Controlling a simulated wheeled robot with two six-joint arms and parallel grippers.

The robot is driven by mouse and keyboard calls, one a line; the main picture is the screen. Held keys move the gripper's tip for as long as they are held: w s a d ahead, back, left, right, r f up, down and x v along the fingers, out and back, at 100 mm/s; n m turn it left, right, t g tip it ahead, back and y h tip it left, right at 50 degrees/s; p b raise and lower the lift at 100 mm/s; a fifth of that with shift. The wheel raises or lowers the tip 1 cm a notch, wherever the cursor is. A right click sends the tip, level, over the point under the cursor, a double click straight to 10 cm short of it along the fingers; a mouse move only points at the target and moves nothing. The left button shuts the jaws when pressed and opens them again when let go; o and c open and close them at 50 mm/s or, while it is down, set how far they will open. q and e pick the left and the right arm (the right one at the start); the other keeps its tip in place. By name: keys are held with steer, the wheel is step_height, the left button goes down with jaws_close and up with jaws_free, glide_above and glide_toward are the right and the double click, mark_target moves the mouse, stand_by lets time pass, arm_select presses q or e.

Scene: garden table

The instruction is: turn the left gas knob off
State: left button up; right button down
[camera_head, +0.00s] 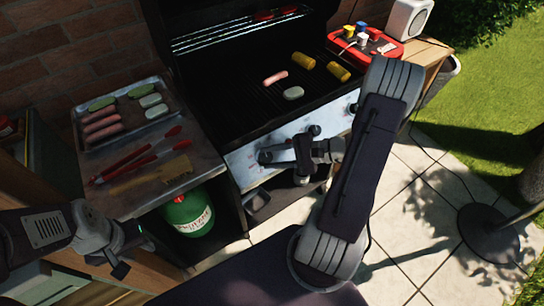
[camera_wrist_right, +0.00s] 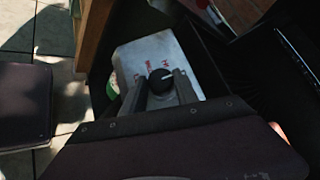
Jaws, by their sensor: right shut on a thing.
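The grill's pale control panel (camera_head: 240,163) runs along its front edge. The black left gas knob (camera_wrist_right: 160,80) is on the panel, with a white pointer line on its face and red lettering beside it. My right gripper (camera_head: 266,157) reaches the panel's left part. In the right wrist view its two fingers (camera_wrist_right: 161,87) stand on either side of the knob, shut on it. Another dark knob (camera_head: 315,130) shows further right on the panel. My left gripper (camera_head: 132,250) is at lower left, away from the grill; its jaw opening is unclear.
Left of the grill, a side shelf holds a tray (camera_head: 78,128) of food, red tongs (camera_head: 135,158) and a wooden-handled tool. A green gas bottle (camera_head: 188,213) stands below. Sausage and corn (camera_head: 303,61) lie on the grate.

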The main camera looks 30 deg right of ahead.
steer(key=c, duration=0.9)
jaws_free()
steer(key=shift+c, duration=0.2)
steer(key=p+v, duration=0.1)
steer(key=v, duration=0.8)
